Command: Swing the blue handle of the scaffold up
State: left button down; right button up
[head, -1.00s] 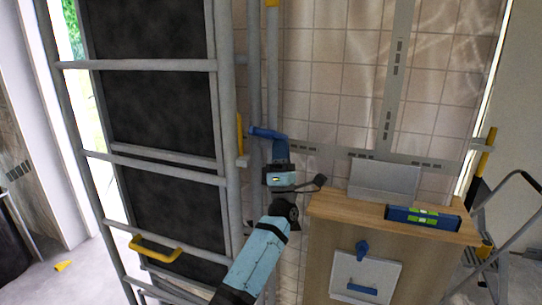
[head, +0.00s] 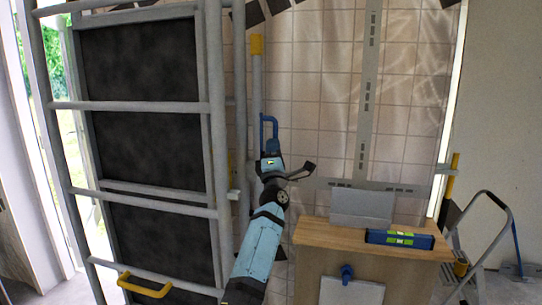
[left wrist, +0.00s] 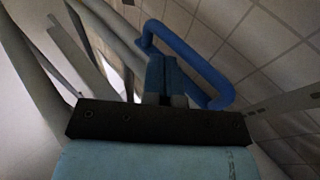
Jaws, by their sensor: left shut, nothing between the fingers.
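The scaffold (head: 135,107) is a grey tube frame with dark panels on the left of the head view. Its blue handle (head: 263,128) is a bent bar that stands upright beside the grey post, just above my left gripper (head: 270,150). In the left wrist view the handle (left wrist: 195,62) shows as a U-shaped blue bar just beyond and beside the fingers of my left gripper (left wrist: 162,78). Those fingers are shut with nothing between them. I cannot tell whether they touch the handle. My right gripper is not in view.
A wooden-topped cabinet (head: 335,237) stands right of my arm, with a blue level (head: 400,239) and a grey box (head: 361,207) on top. A yellow handle (head: 143,286) sticks out low on the scaffold. A stepladder (head: 480,235) stands far right.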

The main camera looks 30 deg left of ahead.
pick_arm(q)
jog(key=shift+w+a+r+b, duration=0.1)
jog(key=shift+w+a+b, duration=0.15)
jog(key=shift+w, duration=0.25)
jog(key=shift+w+a+r+b, duration=0.1)
jog(key=shift+w+b, duration=0.2)
jog(key=shift+w, duration=0.2)
jog(key=shift+w+r, duration=0.1)
jog(key=shift+r, duration=0.15)
jog(key=shift+a+r, duration=0.1)
jog(key=shift+r, duration=0.15)
